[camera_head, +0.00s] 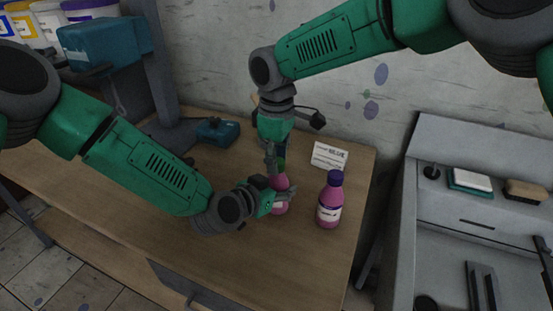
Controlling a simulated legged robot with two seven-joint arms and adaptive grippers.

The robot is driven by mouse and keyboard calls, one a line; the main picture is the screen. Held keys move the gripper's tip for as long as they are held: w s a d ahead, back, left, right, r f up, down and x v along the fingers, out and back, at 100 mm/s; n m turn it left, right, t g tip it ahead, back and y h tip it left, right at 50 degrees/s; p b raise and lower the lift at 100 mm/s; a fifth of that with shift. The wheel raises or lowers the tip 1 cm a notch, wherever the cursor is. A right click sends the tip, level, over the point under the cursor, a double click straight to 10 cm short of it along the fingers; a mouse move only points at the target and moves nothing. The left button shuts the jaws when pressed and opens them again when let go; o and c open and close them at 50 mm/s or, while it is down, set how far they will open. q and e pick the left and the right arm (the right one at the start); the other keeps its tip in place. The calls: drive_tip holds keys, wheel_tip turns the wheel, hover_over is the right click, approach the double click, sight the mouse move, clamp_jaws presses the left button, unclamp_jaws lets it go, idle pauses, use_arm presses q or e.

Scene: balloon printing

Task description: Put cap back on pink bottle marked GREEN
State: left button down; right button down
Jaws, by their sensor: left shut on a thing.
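A pink bottle (281,183) with a pale label stands upright on the wooden table, partly hidden by my grippers. My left gripper (281,195) comes in from the left and is shut on this bottle's body. My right gripper (275,158) points down from above, right over the bottle's top. A small dark green piece, perhaps the cap (281,163), shows between the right fingers and the bottle's neck. I cannot tell whether the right fingers grip it or whether it touches the bottle.
A second pink bottle (330,203) with a dark purple cap stands just to the right. A white sign card (328,156) stands behind it. A blue-grey machine (108,42) and a small dark blue block (217,131) are at the back left. The table's (232,262) front is clear.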

drive_tip(key=shift+m, duration=0.8)
drive_tip(key=c, duration=1.1)
unclamp_jaws()
wheel_tip(320, 180, up, 12)
drive_tip(key=shift+w+a+f, duration=0.1)
drive_tip(key=shift+a, duration=0.05)
use_arm(q)
drive_tip(key=c, duration=0.8)
unclamp_jaws()
